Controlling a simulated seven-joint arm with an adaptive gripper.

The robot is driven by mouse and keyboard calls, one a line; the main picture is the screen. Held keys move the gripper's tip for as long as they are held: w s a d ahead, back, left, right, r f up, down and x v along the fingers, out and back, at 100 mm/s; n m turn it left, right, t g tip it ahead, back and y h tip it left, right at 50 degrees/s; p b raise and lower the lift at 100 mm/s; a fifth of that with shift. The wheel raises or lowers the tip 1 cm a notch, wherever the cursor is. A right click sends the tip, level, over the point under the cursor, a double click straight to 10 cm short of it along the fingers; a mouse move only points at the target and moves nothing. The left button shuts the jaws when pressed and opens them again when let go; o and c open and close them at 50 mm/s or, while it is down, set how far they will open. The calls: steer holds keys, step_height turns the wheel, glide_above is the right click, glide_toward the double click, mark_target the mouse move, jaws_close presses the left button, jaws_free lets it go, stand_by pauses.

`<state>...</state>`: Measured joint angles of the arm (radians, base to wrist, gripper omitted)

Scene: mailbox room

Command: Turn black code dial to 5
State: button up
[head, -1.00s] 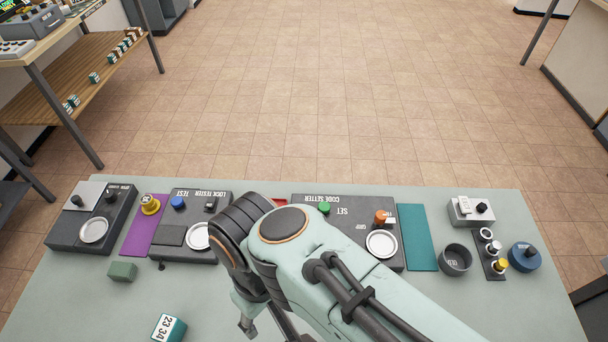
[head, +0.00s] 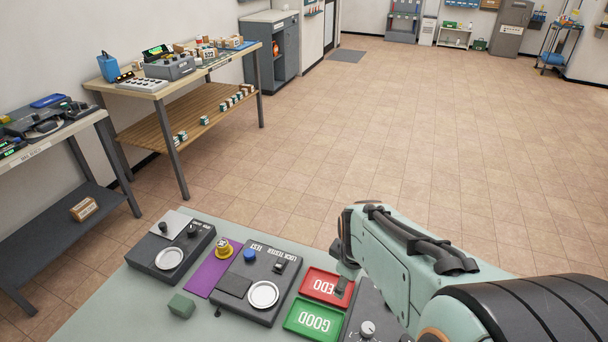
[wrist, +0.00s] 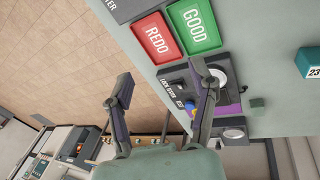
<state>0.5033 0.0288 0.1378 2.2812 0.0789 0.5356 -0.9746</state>
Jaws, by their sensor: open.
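In the head view, a grey code setter panel (head: 365,300) shows partly at the bottom edge, with a round dial (head: 368,328) on it. I cannot tell whether this is the black code dial, and its numbers are too small to read. My arm hides much of the panel. My gripper (wrist: 163,82) is open and empty in the wrist view, with the fingers spread apart. It hangs above the bench near the REDO and GOOD trays, touching nothing that I can see.
A red REDO tray (head: 322,283) and a green GOOD tray (head: 300,319) lie beside the code setter. A lock tester (head: 235,308) with a blue button stands to their left. Further left are a purple mat (head: 205,279) and a dark panel with knobs (head: 150,246).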

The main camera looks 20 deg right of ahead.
steer(key=s+d+f+m+g, duration=0.1)
steer(key=s+d+f, duration=0.2)
steer(key=s+d+f+m+g+y, duration=0.1)
steer(key=s+d+f+m, duration=0.1)
steer(key=s+d+f, duration=0.1)
steer(key=s+d+f+m, duration=0.2)
steer(key=s+d+f, duration=0.1)
steer(key=d+f, duration=0.2)
steer(key=shift+f+g+y, duration=0.2)
steer(key=shift+g+y, duration=0.1)
steer(key=shift+g, duration=0.1)
step_height(320, 180, down, 6)
steer(key=shift+f, duration=0.2)
jaws_close()
